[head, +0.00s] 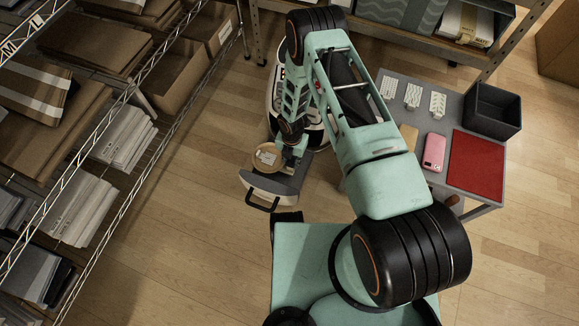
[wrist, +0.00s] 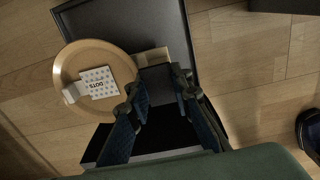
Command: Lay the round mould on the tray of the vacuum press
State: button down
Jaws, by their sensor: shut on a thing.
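The round mould (head: 266,156) is a tan disc with a raised rim and a printed white card in it; it also shows in the wrist view (wrist: 124,72). My gripper (head: 291,158) is at its right side. In the wrist view my gripper (wrist: 157,82) is shut on a tan block at the mould's edge, partly hidden by the fingers. The dark tray (head: 284,180) of the vacuum press (head: 272,112) lies beneath, and shows in the wrist view (wrist: 130,25). The mould overlaps the tray's left edge and sticks out past it. I cannot tell whether they touch.
A grey table (head: 400,82) at the right carries white pieces (head: 412,96), a pink phone (head: 433,152), a red mat (head: 475,165) and a black bin (head: 493,110). Wire shelving (head: 150,150) with boxes and packets stands at the left. Wooden floor is clear between.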

jog(key=shift+w+f+b, duration=0.1)
jog(key=shift+f+b, duration=0.7)
jog(key=shift+f, duration=1.5)
jog(key=shift+f, duration=0.1)
jog(key=c, duration=1.7)
grip_release()
jog(key=shift+c, duration=0.2)
notch_tip(320, 180, up, 12)
jog(key=p, duration=0.4)
